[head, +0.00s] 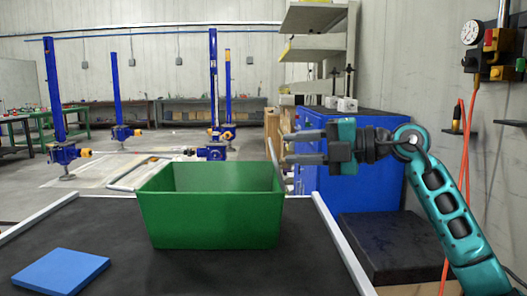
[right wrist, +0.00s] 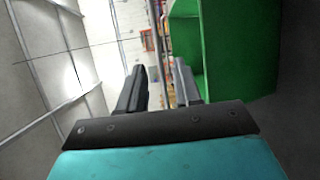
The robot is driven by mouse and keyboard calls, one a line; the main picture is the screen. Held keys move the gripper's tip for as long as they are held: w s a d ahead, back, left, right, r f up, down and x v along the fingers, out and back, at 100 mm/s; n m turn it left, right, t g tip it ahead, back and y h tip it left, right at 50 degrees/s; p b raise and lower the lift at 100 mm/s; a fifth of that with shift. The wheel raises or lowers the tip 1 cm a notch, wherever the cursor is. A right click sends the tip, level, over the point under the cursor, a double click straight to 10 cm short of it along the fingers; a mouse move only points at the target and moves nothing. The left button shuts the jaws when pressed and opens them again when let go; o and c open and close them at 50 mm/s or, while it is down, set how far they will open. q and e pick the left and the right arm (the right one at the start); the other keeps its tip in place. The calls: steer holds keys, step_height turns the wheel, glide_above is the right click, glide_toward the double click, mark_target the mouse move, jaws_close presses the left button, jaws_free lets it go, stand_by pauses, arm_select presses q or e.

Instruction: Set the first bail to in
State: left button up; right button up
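A green crate (head: 210,220) stands on the dark table. A thin grey bail (head: 273,150) rises from its right rim, tilted slightly left. A second grey bail (head: 124,182) sticks out beyond the left rim, low and outside the crate. I cannot tell which is the first. My right gripper (head: 285,148) is open, its two fingers pointing left just beside the right bail. In the right wrist view, a grey rod (right wrist: 158,45) shows in line with the gap between the open fingers (right wrist: 158,82), beside the green crate wall (right wrist: 225,45). I cannot tell if they touch. My left gripper is not in view.
A blue flat block (head: 60,272) lies at the table's front left. Pale rails (head: 340,245) edge the table's sides. Blue screw jacks (head: 213,90) stand on the floor behind. A blue cabinet (head: 365,125) is behind my right arm. The table's front middle is clear.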

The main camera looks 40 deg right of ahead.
steer(key=r+x, duration=0.1)
steer(key=x, duration=0.6)
steer(key=shift+w+f, duration=0.2)
steer(key=shift+f, duration=0.3)
steer(key=shift+a, duration=0.1)
jaws_close()
